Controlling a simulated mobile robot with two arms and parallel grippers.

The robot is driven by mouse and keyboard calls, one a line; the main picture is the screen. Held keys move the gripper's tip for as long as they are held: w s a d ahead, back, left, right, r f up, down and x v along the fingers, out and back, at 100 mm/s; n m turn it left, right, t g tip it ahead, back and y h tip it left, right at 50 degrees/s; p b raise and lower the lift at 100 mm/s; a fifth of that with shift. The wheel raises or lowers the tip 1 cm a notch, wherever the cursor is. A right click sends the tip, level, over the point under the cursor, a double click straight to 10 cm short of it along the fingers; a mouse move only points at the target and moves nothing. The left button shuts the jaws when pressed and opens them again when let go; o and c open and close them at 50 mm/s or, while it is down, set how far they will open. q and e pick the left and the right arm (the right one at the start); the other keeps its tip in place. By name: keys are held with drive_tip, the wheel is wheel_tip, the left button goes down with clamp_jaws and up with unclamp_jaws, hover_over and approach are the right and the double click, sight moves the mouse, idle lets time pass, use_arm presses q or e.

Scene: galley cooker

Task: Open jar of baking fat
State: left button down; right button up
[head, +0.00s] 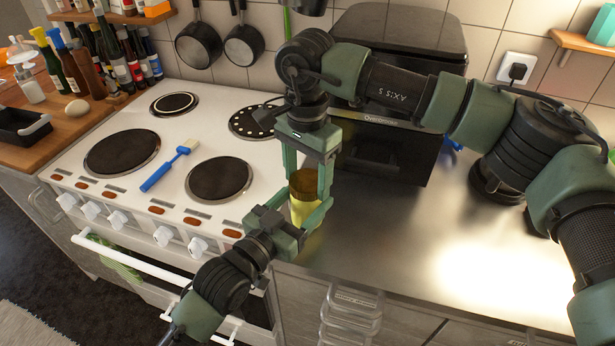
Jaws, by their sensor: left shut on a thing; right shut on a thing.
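The jar of baking fat (303,213) is yellow, with a brownish-gold lid (303,181) at its top. It is upright at the left end of the steel counter, just right of the cooker. My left gripper (308,217) comes from the lower left and is shut on the jar's body. My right gripper (308,178) points down from above and is shut on the lid, a finger on each side. The lid sits on or very close to the jar; I cannot tell whether it is loose. The fingers hide parts of both.
The white cooker (108,196) is to the left, with a blue-handled brush (168,166) lying between its hotplates. A black oven (392,148) stands behind the jar. Bottles (110,52) and an egg (77,109) are on the wooden counter. The steel counter (420,235) is clear on the right.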

sight(307, 181)
use_arm(q)
drive_tip(key=shift+a+f, duration=0.1)
drive_tip(key=shift+f, duration=0.05)
use_arm(e)
drive_tip(key=shift+w+d+r, duration=0.1)
drive_tip(key=shift+r, duration=0.9)
drive_tip(key=shift+r, duration=1.95)
use_arm(q)
drive_tip(key=shift+c, duration=1.2)
unclamp_jaws()
drive_tip(key=shift+s, duration=0.1)
drive_tip(key=b+v, duration=0.1)
drive_tip(key=v, duration=1)
drive_tip(key=shift+s+a+b, duration=0.2)
drive_tip(key=shift+s+b, duration=0.1)
drive_tip(key=shift+b, duration=0.05)
use_arm(e)
drive_tip(key=shift+f, duration=0.9)
